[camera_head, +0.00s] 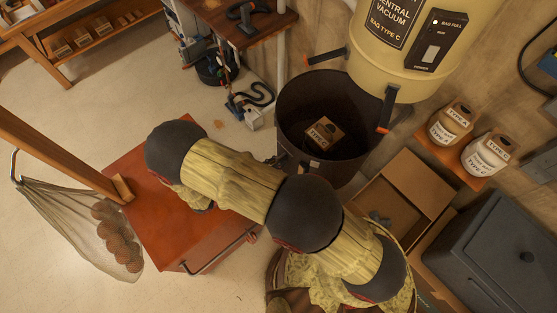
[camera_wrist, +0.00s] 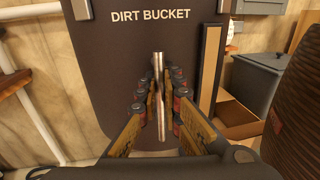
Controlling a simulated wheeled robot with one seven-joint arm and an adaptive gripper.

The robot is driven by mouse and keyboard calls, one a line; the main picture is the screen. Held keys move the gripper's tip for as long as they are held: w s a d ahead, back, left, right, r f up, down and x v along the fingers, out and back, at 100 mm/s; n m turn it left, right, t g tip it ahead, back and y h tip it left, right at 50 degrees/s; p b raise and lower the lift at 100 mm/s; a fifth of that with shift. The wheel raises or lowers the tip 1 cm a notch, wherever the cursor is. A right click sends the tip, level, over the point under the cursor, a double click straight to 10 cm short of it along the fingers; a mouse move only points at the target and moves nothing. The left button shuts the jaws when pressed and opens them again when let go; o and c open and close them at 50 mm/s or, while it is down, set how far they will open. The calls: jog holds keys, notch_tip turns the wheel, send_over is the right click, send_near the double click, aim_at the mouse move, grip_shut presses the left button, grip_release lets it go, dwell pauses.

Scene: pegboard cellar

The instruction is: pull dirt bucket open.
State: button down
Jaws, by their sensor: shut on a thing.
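The dirt bucket (camera_head: 325,118) is a dark, round, open-topped bin below the cream central vacuum canister (camera_head: 408,38). Its rim stands out in front of the canister, and a small tan box marked type C (camera_head: 324,133) lies inside. In the wrist view the dark front of the dirt bucket (camera_wrist: 150,55) fills the middle, with its name in white letters. My gripper (camera_wrist: 160,95) is shut on the upright metal handle (camera_wrist: 159,75) on that front. In the head view my arm hides my gripper and the handle.
Black latches with orange tips (camera_head: 384,126) hang at the canister's base. An open cardboard box (camera_head: 402,197) and a grey lidded bin (camera_head: 500,235) stand at right. A red cabinet (camera_head: 155,215) stands at left, beside a net of round things (camera_head: 112,232).

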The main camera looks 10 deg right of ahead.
jog(key=c, duration=2)
grip_release()
jog(key=shift+a, duration=0.1)
jog(key=v, duration=1.2)
